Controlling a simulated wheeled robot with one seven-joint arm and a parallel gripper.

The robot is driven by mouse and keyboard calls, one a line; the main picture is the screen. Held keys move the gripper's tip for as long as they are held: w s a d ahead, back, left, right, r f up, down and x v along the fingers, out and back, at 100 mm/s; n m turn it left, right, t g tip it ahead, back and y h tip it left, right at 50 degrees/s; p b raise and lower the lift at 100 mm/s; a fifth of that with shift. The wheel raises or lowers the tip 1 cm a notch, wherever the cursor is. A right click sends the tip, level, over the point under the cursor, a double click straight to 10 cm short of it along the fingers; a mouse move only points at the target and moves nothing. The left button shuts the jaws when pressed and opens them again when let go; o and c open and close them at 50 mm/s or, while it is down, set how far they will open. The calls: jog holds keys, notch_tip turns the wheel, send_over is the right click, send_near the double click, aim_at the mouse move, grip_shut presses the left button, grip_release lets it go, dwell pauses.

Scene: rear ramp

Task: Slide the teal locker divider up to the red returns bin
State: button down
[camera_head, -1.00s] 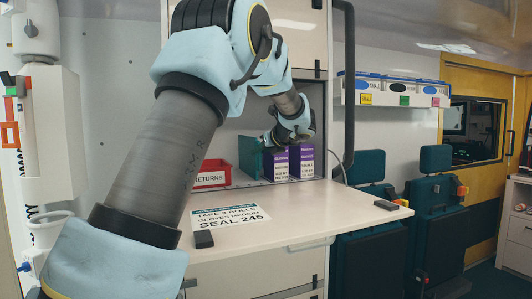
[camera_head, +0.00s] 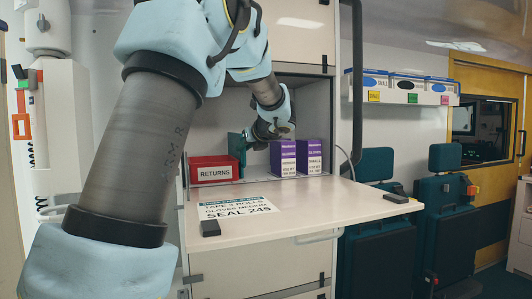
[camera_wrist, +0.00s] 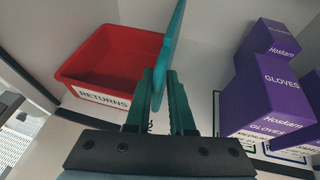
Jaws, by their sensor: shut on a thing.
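The teal locker divider (camera_head: 235,146) stands upright in the locker, right beside the right end of the red returns bin (camera_head: 214,174). In the wrist view the divider (camera_wrist: 169,48) runs close along the right side of the bin (camera_wrist: 108,52); I cannot tell whether they touch. My gripper (camera_head: 248,138) is at the divider's right side in the head view. In the wrist view my gripper (camera_wrist: 166,88) is shut on the divider's near edge, with a finger on each side.
Purple glove boxes (camera_head: 283,158) stand to the right of the divider, with free floor between. In front is a pale worktop (camera_head: 310,203) with a printed card (camera_head: 236,207) and a small dark block (camera_head: 210,228). The locker's walls close in the space.

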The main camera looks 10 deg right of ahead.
jog(key=shift+a, duration=0.3)
jog(key=c, duration=0.9)
grip_release()
jog(key=shift+d, duration=0.1)
jog(key=b+v, duration=0.2)
jog(key=v, duration=0.8)
jog(key=shift+s+d, duration=0.15)
jog(key=shift+s, duration=0.2)
